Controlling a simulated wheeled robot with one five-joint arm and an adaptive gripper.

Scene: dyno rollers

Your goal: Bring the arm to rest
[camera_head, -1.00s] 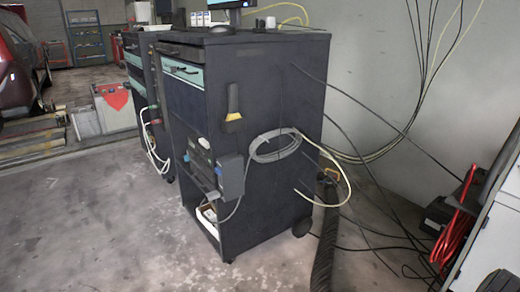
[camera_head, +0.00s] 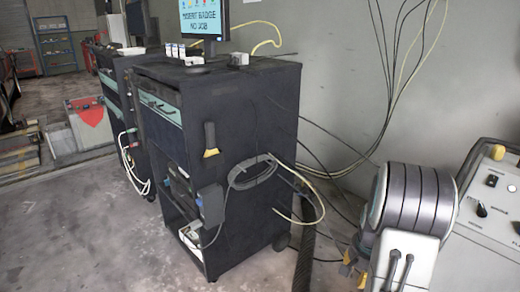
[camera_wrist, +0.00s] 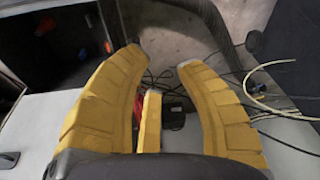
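My gripper (camera_wrist: 163,60) shows in the wrist view with yellow ribbed fingers spread apart and a shorter yellow finger between them. Nothing is held between them. Beyond the fingertips are floor, loose cables and a small black box (camera_wrist: 174,112). In the head view my arm, with grey ribbed rings and a white link, shows at the lower right, beside a pale control console (camera_head: 490,215). Small yellow parts of my gripper (camera_head: 352,268) show left of it, low in front of the cables. The rest of the arm is hidden or out of frame.
A dark wheeled cabinet (camera_head: 255,150) with a monitor (camera_head: 204,18) stands in the middle. A grey cable coil (camera_head: 252,171) hangs on its side. A ribbed black hose (camera_head: 304,262) and several cables lie between cabinet and console. Floor at the lower left is clear.

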